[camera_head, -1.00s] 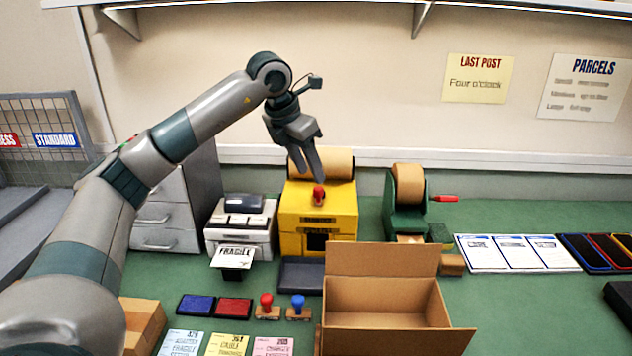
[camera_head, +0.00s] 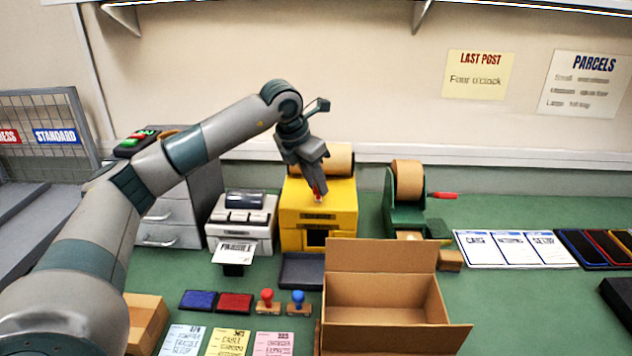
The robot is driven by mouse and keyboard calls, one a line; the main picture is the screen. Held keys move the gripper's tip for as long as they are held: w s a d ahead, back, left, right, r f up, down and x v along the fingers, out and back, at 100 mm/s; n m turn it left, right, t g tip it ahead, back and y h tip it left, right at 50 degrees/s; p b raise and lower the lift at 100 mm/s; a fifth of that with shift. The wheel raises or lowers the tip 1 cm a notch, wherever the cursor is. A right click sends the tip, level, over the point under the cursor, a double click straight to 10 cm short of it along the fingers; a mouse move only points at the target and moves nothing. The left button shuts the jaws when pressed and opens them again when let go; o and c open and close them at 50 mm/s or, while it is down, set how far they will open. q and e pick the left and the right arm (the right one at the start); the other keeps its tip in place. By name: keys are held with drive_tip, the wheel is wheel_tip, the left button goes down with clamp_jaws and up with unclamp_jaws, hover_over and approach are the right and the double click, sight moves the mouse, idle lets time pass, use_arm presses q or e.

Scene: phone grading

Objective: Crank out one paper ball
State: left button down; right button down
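The yellow paper machine (camera_head: 290,215) stands at the back middle of the green table, with a roll of brown paper (camera_head: 340,160) behind its top. A dark slot shows in its front, and no paper ball is seen there. Its red crank knob (camera_head: 319,192) is on top and partly hidden by my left gripper. My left gripper (camera_head: 317,188) points down at the knob, its fingers at or around it; whether they grip it is not clear. A dark tray (camera_head: 300,270) lies empty before the machine. My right gripper is not in view.
An open cardboard box (camera_head: 385,300) stands in front of the machine to the right. A label printer (camera_head: 242,225) is close on the left, a green tape dispenser (camera_head: 408,205) on the right. Stamps and ink pads (camera_head: 235,303) lie in front.

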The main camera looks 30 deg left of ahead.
use_arm(q)
drive_tip(key=shift+a, duration=0.1)
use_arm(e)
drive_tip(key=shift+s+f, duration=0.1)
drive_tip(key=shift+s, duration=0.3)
use_arm(q)
drive_tip(key=shift+m, duration=0.3)
